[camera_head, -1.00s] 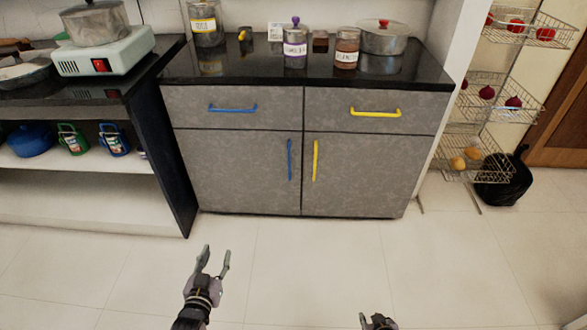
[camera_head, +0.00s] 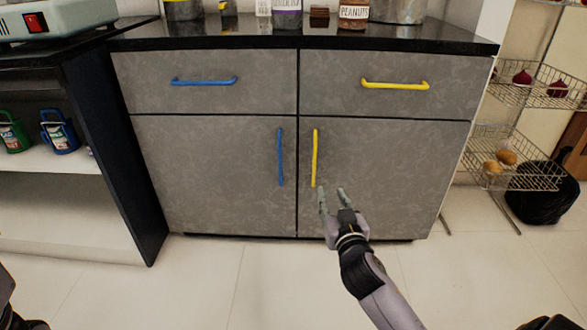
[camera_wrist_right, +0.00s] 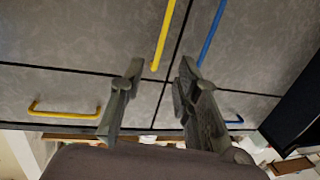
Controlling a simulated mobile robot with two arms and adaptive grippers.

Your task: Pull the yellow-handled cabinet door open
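The yellow-handled cabinet door (camera_head: 400,170) is the lower right door of the grey cabinet and is closed flush. Its upright yellow handle (camera_head: 315,158) is near the door's left edge. My right gripper (camera_head: 331,192) is open and empty in front of the door, near the handle's lower end. In the right wrist view the same handle (camera_wrist_right: 163,35) runs down to an end that appears between the open fingertips (camera_wrist_right: 161,67). I cannot tell the exact depth gap; no contact is visible. My left gripper is not in view; only dark arm parts show at the bottom left.
A blue upright handle (camera_head: 280,157) on the left door is close by. Drawers above have a blue handle (camera_head: 203,81) and a yellow handle (camera_head: 395,85). A wire rack (camera_head: 515,165) and black basket (camera_head: 543,193) stand at the right. Floor in front is clear.

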